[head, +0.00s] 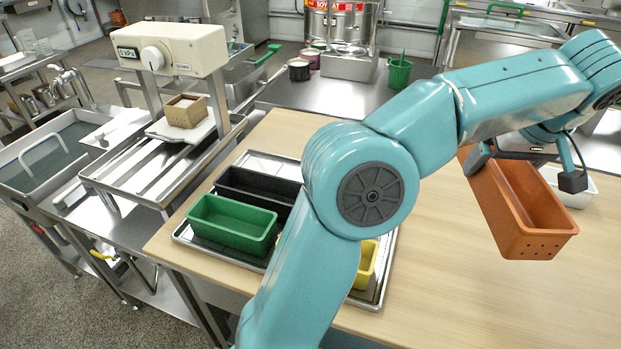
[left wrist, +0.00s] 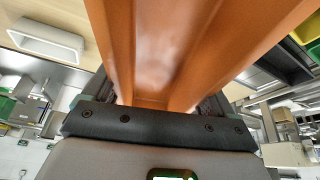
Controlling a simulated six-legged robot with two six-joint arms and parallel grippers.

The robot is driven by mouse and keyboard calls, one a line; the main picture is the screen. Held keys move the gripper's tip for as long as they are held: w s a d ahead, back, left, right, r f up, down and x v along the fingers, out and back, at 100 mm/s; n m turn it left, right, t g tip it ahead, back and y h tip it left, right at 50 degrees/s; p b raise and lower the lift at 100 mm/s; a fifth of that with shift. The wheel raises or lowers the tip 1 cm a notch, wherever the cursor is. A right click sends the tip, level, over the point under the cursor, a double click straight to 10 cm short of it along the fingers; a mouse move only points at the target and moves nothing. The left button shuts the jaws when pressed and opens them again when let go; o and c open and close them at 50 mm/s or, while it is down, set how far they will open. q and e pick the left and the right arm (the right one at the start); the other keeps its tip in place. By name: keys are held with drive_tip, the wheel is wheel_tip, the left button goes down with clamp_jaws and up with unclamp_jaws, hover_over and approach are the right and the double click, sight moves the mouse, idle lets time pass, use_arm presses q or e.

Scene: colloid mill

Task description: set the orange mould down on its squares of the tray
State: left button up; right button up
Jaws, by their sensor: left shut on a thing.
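My left gripper (head: 524,165) is shut on the orange mould (head: 515,215). It holds the mould tilted above the right part of the wooden table; the mould also fills the upper middle of the left wrist view (left wrist: 165,50). The metal tray (head: 384,270) lies on the table to the left, partly hidden by my arm. A green mould (head: 232,224) and a black mould (head: 255,187) sit on its left part. A yellow mould (head: 364,266) shows at its right, mostly behind my arm. The tray's squares under my arm are hidden. My right gripper is not in view.
A white container (head: 570,186) stands on the table behind the orange mould. The table (head: 450,290) is bare between the tray and the mould.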

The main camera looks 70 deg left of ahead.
use_arm(q)
drive_tip(key=s+a+n+g+p, duration=0.2)
drive_tip(key=s+a+n, duration=0.15)
drive_tip(key=a, duration=0.65)
drive_tip(key=s+a+n+g+p, duration=0.1)
drive_tip(key=s+a+n+p, duration=0.3)
drive_tip(key=a, duration=0.6)
drive_tip(key=s+a+n+g+h+p, duration=0.1)
drive_tip(key=s+a+n+g+p, duration=0.15)
drive_tip(key=s+a+n, duration=0.95)
drive_tip(key=s+a+f+m, duration=0.1)
drive_tip(key=f, duration=0.4)
drive_tip(key=s+a+f+m, duration=0.2)
drive_tip(key=f, duration=0.3)
drive_tip(key=s+a+f+m, duration=0.1)
drive_tip(key=s+f+m, duration=0.1)
drive_tip(key=f, duration=0.3)
drive_tip(key=shift+s+a+f, duration=0.2)
drive_tip(key=shift+s+f, duration=0.05)
drive_tip(key=shift+f, duration=0.1)
wheel_tip(320, 180, down, 5)
drive_tip(key=shift+a+f, duration=0.1)
